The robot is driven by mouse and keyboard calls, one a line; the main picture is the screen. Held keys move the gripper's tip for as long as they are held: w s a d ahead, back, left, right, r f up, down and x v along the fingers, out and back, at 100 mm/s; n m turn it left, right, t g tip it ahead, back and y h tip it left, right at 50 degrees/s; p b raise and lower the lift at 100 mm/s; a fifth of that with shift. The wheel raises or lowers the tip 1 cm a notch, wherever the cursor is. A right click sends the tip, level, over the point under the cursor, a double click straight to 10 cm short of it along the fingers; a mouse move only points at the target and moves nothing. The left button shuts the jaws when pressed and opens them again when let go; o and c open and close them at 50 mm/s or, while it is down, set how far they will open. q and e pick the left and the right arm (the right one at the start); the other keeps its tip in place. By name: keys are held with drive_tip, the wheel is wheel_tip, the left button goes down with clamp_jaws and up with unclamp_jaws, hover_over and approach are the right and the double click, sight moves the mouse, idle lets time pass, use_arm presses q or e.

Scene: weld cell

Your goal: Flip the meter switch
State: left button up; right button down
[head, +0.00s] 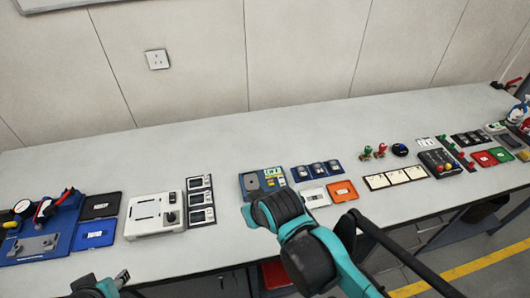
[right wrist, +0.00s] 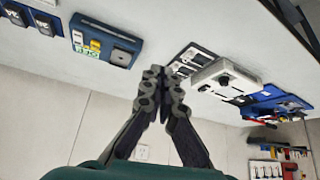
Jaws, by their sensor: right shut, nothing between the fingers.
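I cannot tell which carries the meter switch. My right gripper (head: 248,215) is shut and empty, in front of the blue device and largely hidden by its own arm; its fingertips meet in the right wrist view (right wrist: 160,74). My left gripper (head: 116,281) is at the bottom left, its fingers unclear.
A dark panel with several modules (head: 201,201) lies between the box and blue device. A blue gauge fixture (head: 40,232) is far left. White (head: 314,197) and orange (head: 342,191) plates lie right. The back strip of the table (head: 180,150) is clear.

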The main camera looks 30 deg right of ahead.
drive_tip(key=w+d+r+m+g+p, duration=0.2)
drive_tip(key=w+d+r+p, duration=0.2)
drive_tip(key=w+d, duration=0.3)
drive_tip(key=m+g+h+p, duration=0.1)
drive_tip(key=p, duration=0.2)
approach(280, 178)
drive_tip(key=b+x, duration=0.4)
drive_tip(key=x, duration=0.2)
drive_tip(key=shift+w+d+f+b, duration=0.2)
drive_tip(key=shift+w+f+b, duration=0.1)
drive_tip(key=shift+b, duration=0.1)
drive_tip(key=shift+w+f+g+b, duration=0.2)
drive_tip(key=shift+f+g+b, duration=0.15)
drive_tip(key=shift+g, duration=0.35)
drive_tip(key=shift+g+y, duration=0.3)
drive_tip(key=shift+w+f, duration=0.15)
drive_tip(key=shift+s, duration=0.2)
